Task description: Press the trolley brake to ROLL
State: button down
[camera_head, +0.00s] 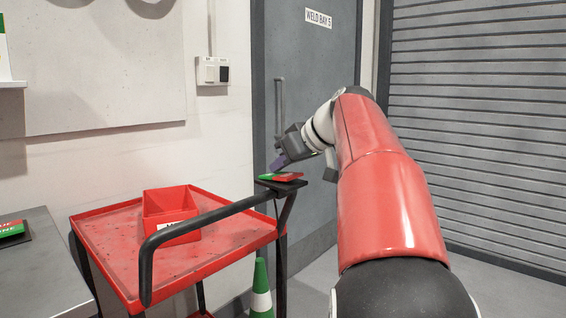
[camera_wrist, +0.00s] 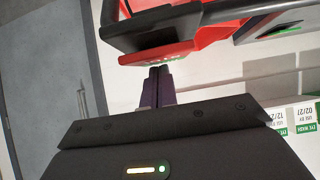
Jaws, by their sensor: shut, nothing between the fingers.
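The red trolley (camera_head: 110,240) stands left of centre in the head view, with a black push handle (camera_head: 215,215). The trolley brake (camera_head: 282,177) is a red and green rocker on a black plate by the handle's right end. Green is at its left, red at its right; its lettering and tilt are too small to tell. My gripper (camera_head: 276,165) is shut and empty, its purple fingers pointing down close to the rocker. In the wrist view my fingertips (camera_wrist: 158,72) are near the brake's red and green edge (camera_wrist: 172,52); I cannot tell whether they touch.
A red bin (camera_head: 168,205) sits on the trolley. A grey bench (camera_head: 40,265) at the left carries another red and green piece (camera_head: 12,232). A green and white cone (camera_head: 261,290) stands on the floor below the handle. A grey door (camera_head: 300,60) is behind.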

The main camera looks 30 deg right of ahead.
jog(key=shift+s+f, duration=0.1)
jog(key=shift+s+d+b, duration=0.3)
jog(key=shift+s, duration=0.4)
